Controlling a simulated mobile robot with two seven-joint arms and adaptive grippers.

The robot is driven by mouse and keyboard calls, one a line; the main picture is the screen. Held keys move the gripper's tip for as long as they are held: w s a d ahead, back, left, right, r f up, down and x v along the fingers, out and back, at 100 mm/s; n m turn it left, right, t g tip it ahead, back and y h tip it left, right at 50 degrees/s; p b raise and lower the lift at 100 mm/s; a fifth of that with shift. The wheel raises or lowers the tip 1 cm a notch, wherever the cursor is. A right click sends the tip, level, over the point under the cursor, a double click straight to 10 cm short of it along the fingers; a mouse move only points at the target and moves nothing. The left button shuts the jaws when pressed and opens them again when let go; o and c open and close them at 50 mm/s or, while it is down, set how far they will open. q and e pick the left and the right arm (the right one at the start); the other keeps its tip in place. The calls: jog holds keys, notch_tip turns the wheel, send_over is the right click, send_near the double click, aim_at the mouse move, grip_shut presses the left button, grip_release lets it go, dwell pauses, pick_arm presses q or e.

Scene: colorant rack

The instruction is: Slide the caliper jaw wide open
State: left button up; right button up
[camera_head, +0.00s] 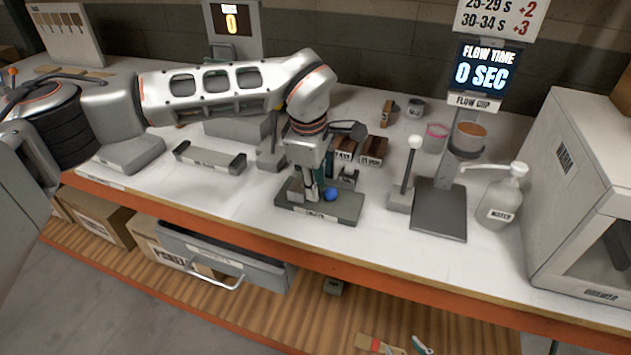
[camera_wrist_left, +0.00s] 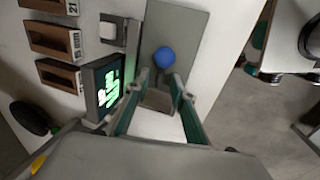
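The caliper is a flat dark grey base plate (camera_head: 345,207) on the bench, with a small upright block and a blue ball knob (camera_head: 330,194). The knob also shows in the left wrist view (camera_wrist_left: 164,58), just beyond my fingertips. A display with green characters (camera_wrist_left: 110,90) stands beside the plate. My left gripper (camera_head: 312,190) points down at the plate, just left of the knob. In the left wrist view its two teal fingers (camera_wrist_left: 161,80) are apart, with a grey block (camera_wrist_left: 158,99) between them. Contact cannot be told. I cannot make out my right gripper.
Small brown blocks (camera_head: 373,150) lie behind the caliper. A white-knobbed lever (camera_head: 415,143) and a flow-cup stand (camera_head: 438,210) are to its right, then a water bottle (camera_head: 500,200). A grey flat bar fixture (camera_head: 210,157) lies left. The orange bench edge (camera_head: 300,255) runs in front.

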pick_arm(q)
jog(key=c, duration=0.6)
jog(key=shift+d, duration=0.15)
grip_shut()
jog(key=d, duration=0.1)
jog(key=s+d, duration=0.1)
jog(key=d, duration=0.3)
jog(key=shift+s+d, duration=0.2)
jog(key=shift+s, duration=0.2)
pick_arm(e)
jog(key=shift+s+f, duration=0.2)
jog(key=shift+f, duration=0.1)
pick_arm(q)
jog(key=o, duration=0.5)
grip_release()
jog(key=shift+o, duration=0.5)
jog(key=shift+d, duration=0.1)
pick_arm(e)
jog(key=shift+d+r, duration=0.1)
